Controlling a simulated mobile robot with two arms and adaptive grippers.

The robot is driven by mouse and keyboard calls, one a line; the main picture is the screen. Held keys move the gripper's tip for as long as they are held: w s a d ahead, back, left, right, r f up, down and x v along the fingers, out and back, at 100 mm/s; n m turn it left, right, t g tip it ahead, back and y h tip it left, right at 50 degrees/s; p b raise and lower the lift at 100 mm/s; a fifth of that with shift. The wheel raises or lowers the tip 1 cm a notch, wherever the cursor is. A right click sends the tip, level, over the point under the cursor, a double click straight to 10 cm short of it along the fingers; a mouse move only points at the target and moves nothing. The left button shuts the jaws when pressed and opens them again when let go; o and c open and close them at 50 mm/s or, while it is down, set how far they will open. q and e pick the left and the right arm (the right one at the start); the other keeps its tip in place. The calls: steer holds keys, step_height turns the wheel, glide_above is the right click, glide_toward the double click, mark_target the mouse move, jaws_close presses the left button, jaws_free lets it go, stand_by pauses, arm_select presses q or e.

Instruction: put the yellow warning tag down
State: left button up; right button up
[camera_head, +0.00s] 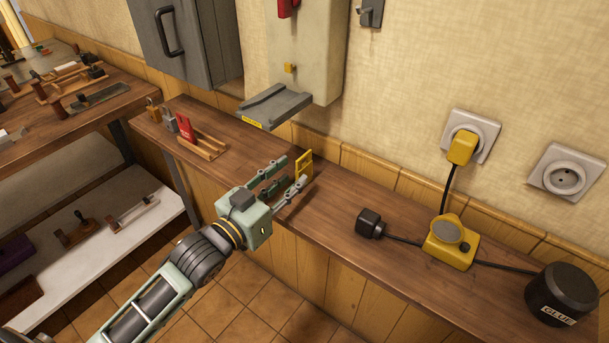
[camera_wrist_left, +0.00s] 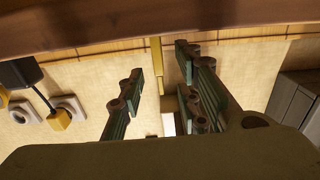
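The yellow warning tag (camera_head: 304,164) stands upright on the wooden shelf (camera_head: 335,215), just beyond my left fingertips. My left gripper (camera_head: 294,170) is open, its two fingers spread apart on either side of the tag's near edge. In the left wrist view the tag (camera_wrist_left: 156,62) shows edge-on as a thin yellow strip between the spread fingers (camera_wrist_left: 160,66), with gaps on both sides. Its lower end seems to meet the shelf (camera_wrist_left: 100,30). My right gripper is not in view.
A grey ledge (camera_head: 275,106) on the wall box overhangs the shelf behind the tag. A wooden rack with a red tag (camera_head: 186,128) stands to the left. To the right are a black plug (camera_head: 369,222), a yellow device (camera_head: 450,250) and a glue pot (camera_head: 562,295).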

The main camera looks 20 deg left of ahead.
mark_target(297, 175)
arm_select(q)
steer(key=b+x, duration=0.1)
steer(key=x, duration=0.1)
steer(key=b+x, duration=0.1)
steer(key=x, duration=0.1)
steer(key=shift+w+d+f, duration=0.1)
steer(key=shift+f, duration=0.3)
steer(key=shift+w+d, duration=0.15)
steer(key=shift+w, duration=0.1)
steer(key=shift+r, duration=0.1)
steer(key=c, duration=0.8)
